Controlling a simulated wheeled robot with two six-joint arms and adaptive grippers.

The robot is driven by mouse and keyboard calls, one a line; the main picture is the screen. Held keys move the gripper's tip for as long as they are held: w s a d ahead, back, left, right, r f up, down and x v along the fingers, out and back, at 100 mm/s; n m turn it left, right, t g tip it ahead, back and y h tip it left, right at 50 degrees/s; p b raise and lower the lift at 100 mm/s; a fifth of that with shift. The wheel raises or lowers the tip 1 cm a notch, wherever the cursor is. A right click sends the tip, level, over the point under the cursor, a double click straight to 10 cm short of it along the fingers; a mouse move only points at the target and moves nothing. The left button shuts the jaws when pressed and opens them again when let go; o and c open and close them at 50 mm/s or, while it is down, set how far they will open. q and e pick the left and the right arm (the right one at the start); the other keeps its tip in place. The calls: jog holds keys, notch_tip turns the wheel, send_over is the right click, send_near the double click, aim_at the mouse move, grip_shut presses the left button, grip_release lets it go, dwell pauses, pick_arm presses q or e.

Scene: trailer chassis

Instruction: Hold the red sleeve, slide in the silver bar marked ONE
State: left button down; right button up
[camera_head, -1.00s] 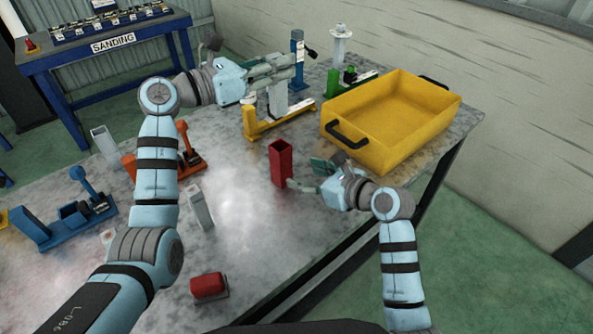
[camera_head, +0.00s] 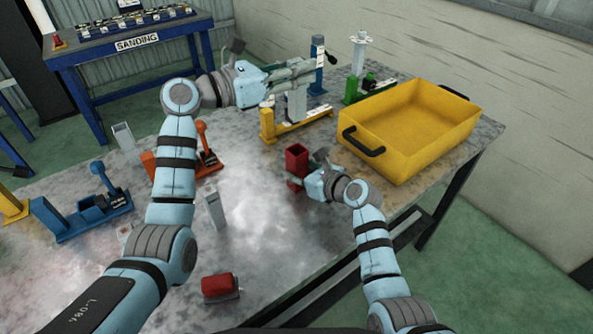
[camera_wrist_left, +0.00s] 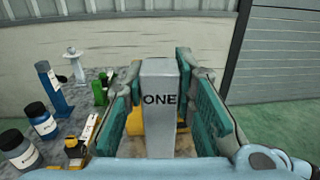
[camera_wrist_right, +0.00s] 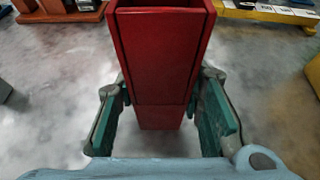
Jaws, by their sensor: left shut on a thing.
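The silver bar marked ONE (camera_wrist_left: 158,115) stands upright between my left gripper's pads in the left wrist view. My left gripper (camera_head: 297,78) is shut on it and holds it above the yellow fixture in the head view, where the bar (camera_head: 297,104) hangs below the fingers. The red sleeve (camera_head: 296,161) stands upright on the table with its open end up. My right gripper (camera_head: 305,172) is at the sleeve, fingers on either side. In the right wrist view the sleeve (camera_wrist_right: 160,60) is between the pads, with gaps visible beside them.
A yellow bin (camera_head: 410,125) stands right of the sleeve. The yellow fixture (camera_head: 295,127) is behind it. Orange (camera_head: 207,160) and blue (camera_head: 85,210) fixtures, another silver piece (camera_head: 214,209) and a red block (camera_head: 218,287) are to the left. The table in front of the sleeve is clear.

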grip_shut()
pick_arm(q)
notch_tip(320, 180, down, 13)
jog(key=n+t+y, duration=0.1)
jog(key=t, duration=0.1)
jog(key=shift+n+y, duration=0.3)
jog(key=shift+n, duration=0.1)
jog(key=shift+f, duration=0.5)
jog(key=c, duration=1.3)
grip_release()
jog(key=shift+c, duration=0.2)
